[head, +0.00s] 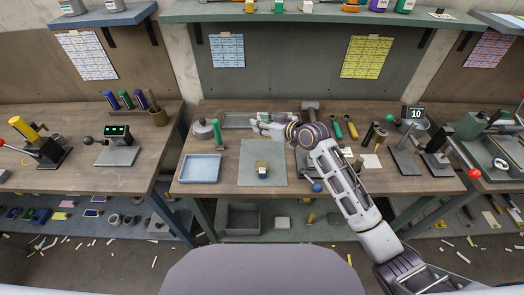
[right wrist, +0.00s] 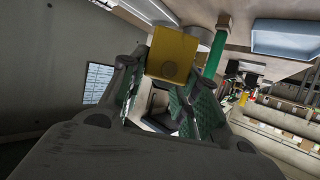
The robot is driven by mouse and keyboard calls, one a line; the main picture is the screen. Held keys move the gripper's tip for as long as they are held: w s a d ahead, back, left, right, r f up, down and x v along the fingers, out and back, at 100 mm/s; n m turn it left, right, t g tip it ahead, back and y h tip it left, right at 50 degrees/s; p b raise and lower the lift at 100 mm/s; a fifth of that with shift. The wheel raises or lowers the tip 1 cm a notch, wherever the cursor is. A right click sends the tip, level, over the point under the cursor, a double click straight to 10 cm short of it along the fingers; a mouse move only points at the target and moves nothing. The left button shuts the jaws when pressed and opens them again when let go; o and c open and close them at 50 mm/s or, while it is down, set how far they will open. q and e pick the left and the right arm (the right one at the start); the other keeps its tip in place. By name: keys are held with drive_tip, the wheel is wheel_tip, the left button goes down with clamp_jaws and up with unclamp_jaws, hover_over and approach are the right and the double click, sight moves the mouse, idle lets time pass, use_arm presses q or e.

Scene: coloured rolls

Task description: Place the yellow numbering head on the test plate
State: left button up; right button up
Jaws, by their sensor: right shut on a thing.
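My right gripper (head: 262,124) reaches in from the right over the back of the middle bench, its fingers pointing left. In the right wrist view its green-padded fingers are shut on the yellow numbering head (right wrist: 172,52), a square block with a round mark on its face. In the head view the fingers mostly hide it. I cannot tell for sure which thing is the test plate; a flat grey plate or shallow tray (head: 236,126) lies just left of the gripper. My left gripper is not in view.
A green upright roll (head: 217,133) and a round grey pot (head: 202,129) stand near the back left. Tools crowd the bench's right.

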wheel_tip(320, 180, down, 5)
drive_tip(key=shift+f, duration=0.1)
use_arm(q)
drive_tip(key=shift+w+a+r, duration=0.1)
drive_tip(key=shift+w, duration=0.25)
use_arm(e)
drive_tip(key=shift+f, duration=0.15)
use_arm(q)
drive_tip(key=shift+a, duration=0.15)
use_arm(e)
drive_tip(key=shift+f, duration=0.2)
wheel_tip(320, 180, down, 2)
drive_tip(key=shift+f, duration=0.65)
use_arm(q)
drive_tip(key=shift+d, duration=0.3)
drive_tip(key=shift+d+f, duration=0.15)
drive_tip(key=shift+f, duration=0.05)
use_arm(e)
drive_tip(key=shift+f, duration=0.15)
